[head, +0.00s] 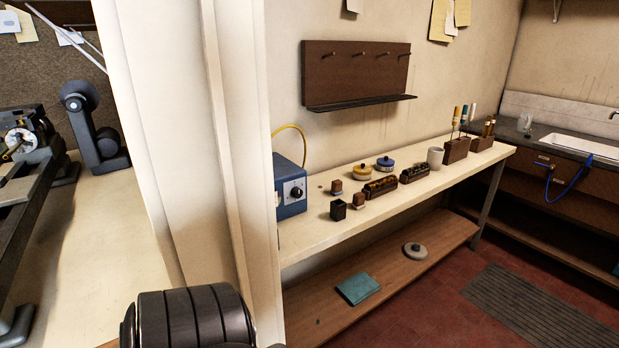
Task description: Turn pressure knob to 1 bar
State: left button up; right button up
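A yellow hose (297,130) rises from behind the box. The box's left side is hidden by the white wall edge. Neither gripper is in view.
The bench (340,228) holds small dark blocks, round tins (386,164), a white mug (435,157) and tool holders (456,150). The white wall end (180,130) stands close in front. Red floor (440,315) is open right of the bench, with a grey mat (540,310).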

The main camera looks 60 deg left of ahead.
aim_at(297, 192)
jog(key=i, duration=0.75)
jog(key=u, duration=2.7)
jog(key=i, duration=0.5)
jog(key=z, duration=0.05)
jog(key=k, duration=0.5)
jog(key=z, duration=2.35)
jog(key=i, duration=0.3)
jog(key=u, duration=0.05)
